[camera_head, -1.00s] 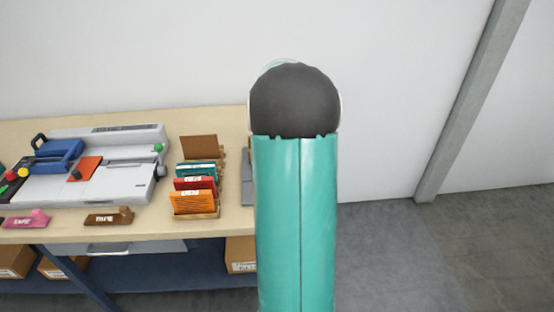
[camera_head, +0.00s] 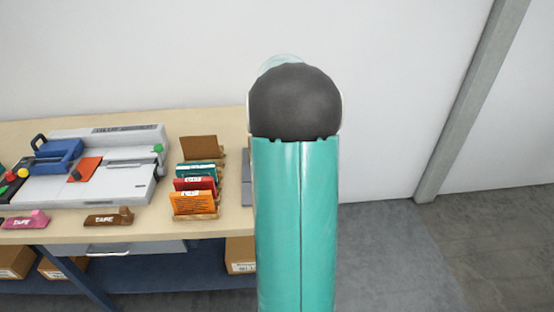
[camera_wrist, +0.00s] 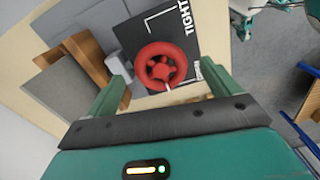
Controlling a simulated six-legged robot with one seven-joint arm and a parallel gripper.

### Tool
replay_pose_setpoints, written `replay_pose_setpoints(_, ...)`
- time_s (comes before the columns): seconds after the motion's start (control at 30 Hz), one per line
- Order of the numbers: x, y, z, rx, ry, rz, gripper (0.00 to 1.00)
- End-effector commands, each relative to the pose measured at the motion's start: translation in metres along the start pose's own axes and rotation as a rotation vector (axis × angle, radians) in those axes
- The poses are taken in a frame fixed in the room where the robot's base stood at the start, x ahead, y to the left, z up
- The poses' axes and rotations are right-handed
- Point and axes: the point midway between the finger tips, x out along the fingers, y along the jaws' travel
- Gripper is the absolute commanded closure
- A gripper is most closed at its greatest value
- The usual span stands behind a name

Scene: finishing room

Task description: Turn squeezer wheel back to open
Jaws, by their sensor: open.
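The squeezer wheel is a red handwheel (camera_wrist: 160,66) in the wrist view. It sits on a dark panel (camera_wrist: 140,35) with a white outline and the word "TIGHT". My gripper (camera_wrist: 165,84) is open, with one green finger on each side of the wheel's near part in the picture. I cannot tell whether the fingers touch the wheel or how far off it is. Wooden and grey blocks (camera_wrist: 88,58) stand to the left of the wheel. In the head view, my arm hides the wheel, and only a grey edge of something (camera_head: 246,180) shows beside the arm.
Boxes (camera_head: 240,255) stand below. The floor at the right is clear.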

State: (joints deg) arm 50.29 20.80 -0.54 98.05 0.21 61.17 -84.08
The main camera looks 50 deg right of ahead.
Motion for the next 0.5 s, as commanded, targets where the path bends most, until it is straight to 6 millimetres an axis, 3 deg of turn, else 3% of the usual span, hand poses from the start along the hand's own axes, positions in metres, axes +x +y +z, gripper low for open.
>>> replay_pose_setpoints(0.3,-0.071,0.001,0.000,-0.001,0.001,0.005,0.12)
replay_pose_setpoints(0.5,-0.105,0.001,0.000,-0.001,0.000,0.002,0.12)
